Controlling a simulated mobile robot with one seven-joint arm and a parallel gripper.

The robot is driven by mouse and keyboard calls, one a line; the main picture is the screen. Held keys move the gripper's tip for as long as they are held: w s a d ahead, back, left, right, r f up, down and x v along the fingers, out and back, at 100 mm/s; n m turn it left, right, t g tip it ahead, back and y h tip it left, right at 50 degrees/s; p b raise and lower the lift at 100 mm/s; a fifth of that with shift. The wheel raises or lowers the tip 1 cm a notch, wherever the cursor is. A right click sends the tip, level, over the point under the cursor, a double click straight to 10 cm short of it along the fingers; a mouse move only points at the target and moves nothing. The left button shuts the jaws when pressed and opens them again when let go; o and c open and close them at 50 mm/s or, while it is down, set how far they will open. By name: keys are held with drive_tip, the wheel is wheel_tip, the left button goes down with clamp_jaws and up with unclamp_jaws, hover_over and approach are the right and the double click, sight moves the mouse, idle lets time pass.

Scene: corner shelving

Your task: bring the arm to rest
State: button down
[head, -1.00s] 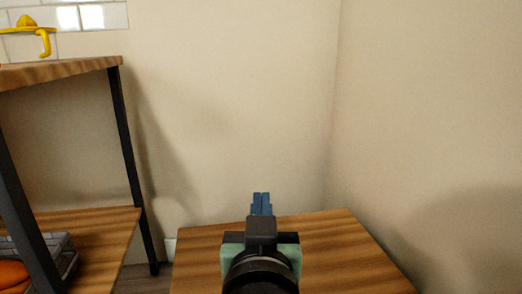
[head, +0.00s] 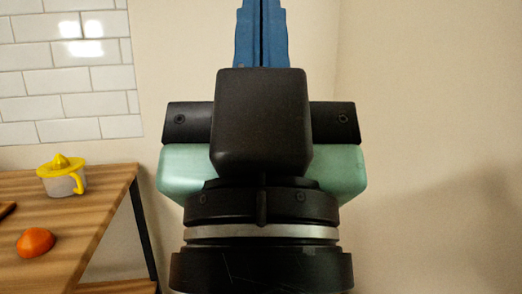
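My gripper (head: 262,30) fills the middle of the head view, pointing up, close to the camera. Its two blue fingers lie side by side with only a thin dark line between them, so it looks shut. Nothing shows between the fingers. The fingertips reach the top edge of the picture. The black and pale green gripper body and wrist are mine and hide what lies behind them.
A wooden shelf top (head: 103,190) stands at the left, with a yellow and grey juicer (head: 62,178) and an orange-red item (head: 36,242) on it. White wall tiles (head: 60,90) are behind. The plain wall (head: 440,120) at right is clear.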

wheel_tip(320, 180, up, 38)
drive_tip(key=p, duration=3.5)
drive_tip(key=shift+r+p, duration=0.15)
drive_tip(key=shift+p, duration=0.2)
drive_tip(key=shift+s, duration=0.15)
